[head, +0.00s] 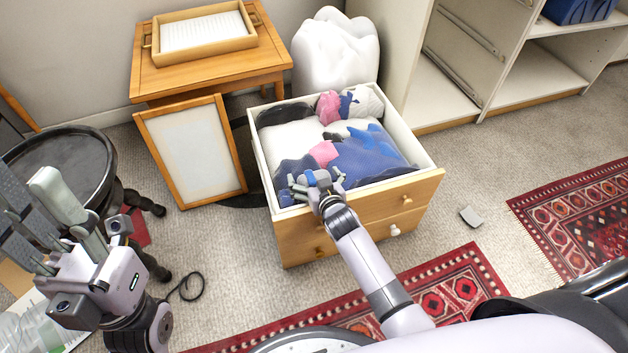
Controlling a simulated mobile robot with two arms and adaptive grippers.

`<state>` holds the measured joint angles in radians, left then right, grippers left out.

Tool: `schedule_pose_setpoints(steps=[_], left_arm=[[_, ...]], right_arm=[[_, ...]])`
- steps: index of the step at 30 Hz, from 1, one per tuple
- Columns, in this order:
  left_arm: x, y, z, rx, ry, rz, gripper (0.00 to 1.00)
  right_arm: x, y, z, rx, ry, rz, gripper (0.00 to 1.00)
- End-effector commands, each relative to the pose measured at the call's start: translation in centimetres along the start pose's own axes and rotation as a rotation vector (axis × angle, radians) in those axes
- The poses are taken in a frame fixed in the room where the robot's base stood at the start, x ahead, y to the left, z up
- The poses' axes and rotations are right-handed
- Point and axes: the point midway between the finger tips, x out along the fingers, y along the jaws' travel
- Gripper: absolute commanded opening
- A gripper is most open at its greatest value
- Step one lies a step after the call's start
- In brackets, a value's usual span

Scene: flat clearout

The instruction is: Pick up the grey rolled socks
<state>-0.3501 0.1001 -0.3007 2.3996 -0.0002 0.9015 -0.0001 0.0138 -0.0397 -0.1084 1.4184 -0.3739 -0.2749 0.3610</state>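The open top drawer (427,184) of a wooden chest holds a jumble of clothing. A dark grey bundle (284,113) lies in its back left corner, and a light grey-white bundle (367,103) lies in its back right corner. A grey-blue bundle (290,168) lies at the left front. I cannot tell which of these is the grey rolled socks. My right gripper (317,180) is over the drawer's front part, beside the grey-blue bundle, with its fingers spread. Its fingertips are partly lost against the cloth. My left gripper (72,215) is at the lower left, away from the drawer.
A wooden table (205,75) with a tray (203,47) stands behind left, and a framed board (192,150) leans on it. A black round stool (62,150) is left. A white tooth-shaped stool (335,50) and shelves (445,60) are behind. A grey piece (470,216) lies on the carpet.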

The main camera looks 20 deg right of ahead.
Motion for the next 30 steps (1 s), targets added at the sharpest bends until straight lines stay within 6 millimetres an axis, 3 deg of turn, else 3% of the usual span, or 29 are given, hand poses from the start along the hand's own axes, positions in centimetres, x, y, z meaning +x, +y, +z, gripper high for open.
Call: schedule_pose_setpoints(steps=[18,30], left_arm=[[0.0,0.0,0.1,0.000,-0.002,0.000,0.40],[0.7,0.0,0.4,0.001,-0.024,0.000,0.40]], right_arm=[[0.0,0.0,0.0,0.000,0.001,0.000,0.51],[-0.4,0.0,-1.1,0.001,0.002,0.000,0.51]])
